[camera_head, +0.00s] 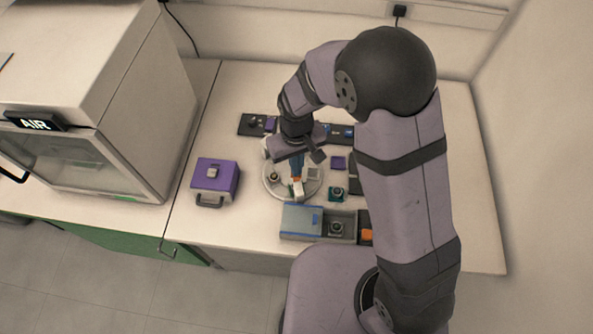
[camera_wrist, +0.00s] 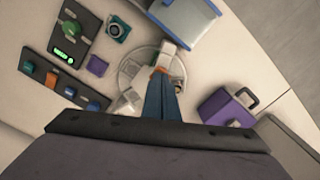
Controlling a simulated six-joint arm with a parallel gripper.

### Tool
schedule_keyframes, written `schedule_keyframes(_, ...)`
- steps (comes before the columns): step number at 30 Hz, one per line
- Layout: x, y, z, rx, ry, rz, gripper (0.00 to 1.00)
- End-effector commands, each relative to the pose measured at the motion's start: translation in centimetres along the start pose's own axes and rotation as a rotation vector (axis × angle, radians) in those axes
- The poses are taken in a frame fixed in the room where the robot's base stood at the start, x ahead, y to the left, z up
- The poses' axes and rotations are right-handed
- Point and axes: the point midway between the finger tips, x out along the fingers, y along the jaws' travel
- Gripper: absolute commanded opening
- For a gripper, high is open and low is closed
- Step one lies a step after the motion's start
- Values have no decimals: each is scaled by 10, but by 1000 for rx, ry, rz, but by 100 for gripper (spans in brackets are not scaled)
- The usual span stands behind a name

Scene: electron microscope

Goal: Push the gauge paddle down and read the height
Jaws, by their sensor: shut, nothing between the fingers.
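My gripper (camera_head: 296,180) points down over a round pale plate (camera_head: 270,191) in the middle of the bench. Its blue fingers are shut with orange at the tips, and nothing shows between them; they also show in the wrist view (camera_wrist: 161,76). A white block (camera_head: 298,191) stands on the plate right at the fingertips, and it appears just past them in the wrist view (camera_wrist: 166,53). I cannot tell whether the tips touch it, or whether it is the gauge paddle. A small green-lit display (camera_wrist: 65,57) sits on a dark panel; its figures are too small to read.
A purple case (camera_head: 214,182) with a handle stands left of the plate. A grey-blue box (camera_head: 300,222) lies in front. A dark rack (camera_head: 250,126) with coloured blocks is behind. A small teal-based part (camera_head: 337,194) sits close on the right. Bench at the far left front is clear.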

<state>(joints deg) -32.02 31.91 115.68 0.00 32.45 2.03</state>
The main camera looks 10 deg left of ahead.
Motion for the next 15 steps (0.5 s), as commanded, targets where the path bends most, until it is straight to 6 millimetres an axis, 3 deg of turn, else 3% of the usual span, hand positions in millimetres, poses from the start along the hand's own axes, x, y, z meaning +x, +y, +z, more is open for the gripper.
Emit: schedule_keyframes(15,-41,0,0,0,1,0,0)
